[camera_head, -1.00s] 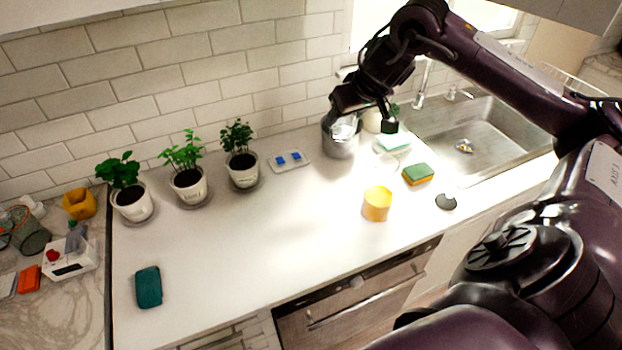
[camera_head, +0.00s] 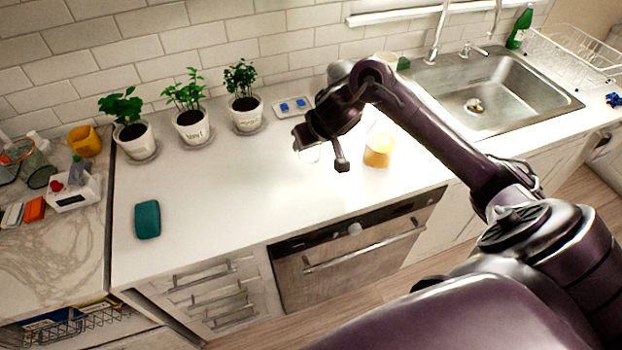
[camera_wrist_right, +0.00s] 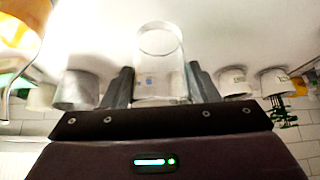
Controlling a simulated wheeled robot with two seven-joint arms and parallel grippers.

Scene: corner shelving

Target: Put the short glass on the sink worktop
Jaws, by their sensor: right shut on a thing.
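The short glass is clear and see-through; it shows between the fingers in the right wrist view (camera_wrist_right: 160,68) and faintly below the gripper in the head view (camera_head: 309,154). My right gripper (camera_head: 308,143) is shut on it, with one dark finger on each side in the right wrist view (camera_wrist_right: 160,88). It is over the middle of the white worktop (camera_head: 250,200); I cannot tell whether the glass touches the surface. The steel sink (camera_head: 500,85) is at the back right. My left gripper is not in view.
A small tray with blue pieces (camera_head: 293,106) and several potted plants (camera_head: 246,110) line the back. A teal block (camera_head: 147,220) lies at the left. The worktop between is clear.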

